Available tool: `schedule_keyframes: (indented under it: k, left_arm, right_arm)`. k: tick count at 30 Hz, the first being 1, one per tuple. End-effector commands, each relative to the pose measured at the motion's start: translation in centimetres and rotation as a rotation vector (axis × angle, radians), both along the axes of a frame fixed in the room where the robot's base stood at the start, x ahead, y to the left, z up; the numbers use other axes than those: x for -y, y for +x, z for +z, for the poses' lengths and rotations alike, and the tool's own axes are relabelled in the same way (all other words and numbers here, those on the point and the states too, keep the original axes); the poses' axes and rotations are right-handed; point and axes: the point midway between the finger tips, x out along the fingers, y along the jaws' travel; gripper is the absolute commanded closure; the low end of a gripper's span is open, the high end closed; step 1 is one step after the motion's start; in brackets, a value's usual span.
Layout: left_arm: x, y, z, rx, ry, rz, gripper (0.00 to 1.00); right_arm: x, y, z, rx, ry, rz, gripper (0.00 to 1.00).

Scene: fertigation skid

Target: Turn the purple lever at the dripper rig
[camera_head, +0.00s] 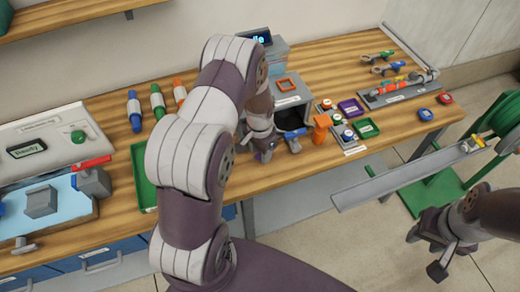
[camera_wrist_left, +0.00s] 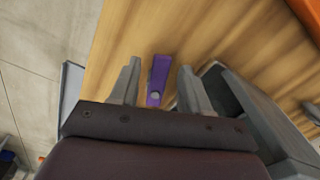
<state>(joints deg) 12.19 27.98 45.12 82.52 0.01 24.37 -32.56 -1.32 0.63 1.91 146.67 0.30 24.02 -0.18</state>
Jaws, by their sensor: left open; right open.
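The purple lever (camera_wrist_left: 157,80) shows in the left wrist view, with a round pale pivot at its lower end. It lies between the two fingers of my left gripper (camera_wrist_left: 160,85), which is open, one finger on each side. A gap shows on both sides of the lever. In the head view my left gripper (camera_head: 262,148) is low at the bench front, beside the grey dripper rig (camera_head: 280,62), and mostly hides the lever. My right gripper (camera_head: 438,255) is open and empty, away from the bench at the lower right.
A dark opening (camera_wrist_left: 222,92) lies right of the lever. An orange bottle (camera_head: 321,126), a purple tray (camera_head: 350,107) and a green tray (camera_head: 367,128) stand to the right on the bench. A long green tray (camera_head: 140,180) lies left. A grey rail (camera_head: 400,177) runs before the bench.

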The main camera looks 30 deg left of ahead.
Motion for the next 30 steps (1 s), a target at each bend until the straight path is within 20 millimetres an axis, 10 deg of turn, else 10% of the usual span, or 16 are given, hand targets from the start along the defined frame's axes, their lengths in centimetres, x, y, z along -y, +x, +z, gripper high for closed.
schedule_keyframes:
  k: [5,27,30]
  left_arm:
    - [0.0,0.0,0.0,0.0,0.0,0.0,0.99]
    - [-1.1,0.7,0.1,0.001,0.0,-0.37,1.0]
    - [-1.1,0.7,0.1,0.001,0.0,-0.369,0.53]
  right_arm:
    - [0.0,0.0,0.0,0.0,0.0,0.0,0.57]
    - [0.0,0.0,-0.6,0.0,0.0,0.0,0.57]
    - [0.0,0.0,-0.6,0.0,0.0,0.0,0.57]
